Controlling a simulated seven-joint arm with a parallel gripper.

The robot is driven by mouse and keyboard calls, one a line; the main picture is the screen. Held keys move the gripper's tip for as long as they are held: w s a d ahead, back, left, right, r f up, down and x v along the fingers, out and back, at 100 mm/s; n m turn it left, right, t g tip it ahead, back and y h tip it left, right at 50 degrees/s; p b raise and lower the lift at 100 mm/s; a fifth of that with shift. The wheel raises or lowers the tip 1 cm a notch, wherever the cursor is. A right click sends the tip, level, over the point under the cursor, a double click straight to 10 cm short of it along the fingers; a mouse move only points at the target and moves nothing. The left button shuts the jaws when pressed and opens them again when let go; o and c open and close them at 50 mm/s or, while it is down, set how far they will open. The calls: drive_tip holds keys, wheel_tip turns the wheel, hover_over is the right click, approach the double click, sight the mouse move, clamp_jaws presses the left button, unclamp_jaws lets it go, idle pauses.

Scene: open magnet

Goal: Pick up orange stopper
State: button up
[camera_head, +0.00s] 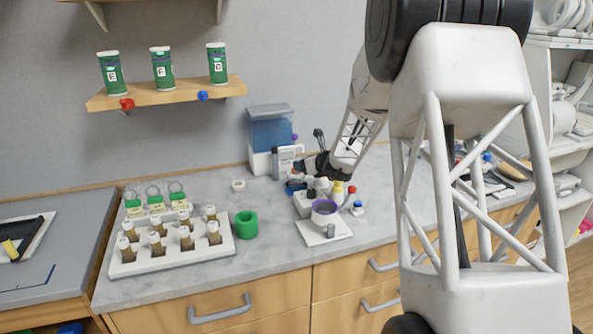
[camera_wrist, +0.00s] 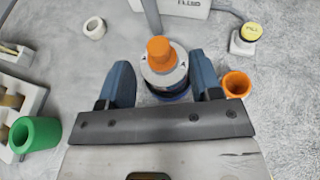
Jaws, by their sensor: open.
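In the wrist view, an orange stopper (camera_wrist: 159,48) sits upright on top of a pale grey round container (camera_wrist: 163,77) with a dark blue lower part. My gripper (camera_wrist: 161,66) is open, with one blue finger left of the container and one right of it. I see gaps between the fingers and the container; the stopper is a little beyond the fingertips in the picture. In the head view my gripper (camera_head: 300,173) is low over the bench by a dispenser, and the orange stopper cannot be made out there.
An orange hollow cup (camera_wrist: 237,84) stands close to the right finger. A green ring (camera_head: 246,225) and a white rack of vials (camera_head: 158,259) are at the left. A yellow-capped item (camera_wrist: 244,38) is at upper right. A blue-and-white dispenser (camera_head: 270,139) stands behind.

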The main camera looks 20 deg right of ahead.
drive_tip(key=shift+x, duration=2.55)
drive_tip(key=shift+a, duration=0.1)
drive_tip(key=shift+s, duration=0.1)
drive_tip(key=c, duration=1.1)
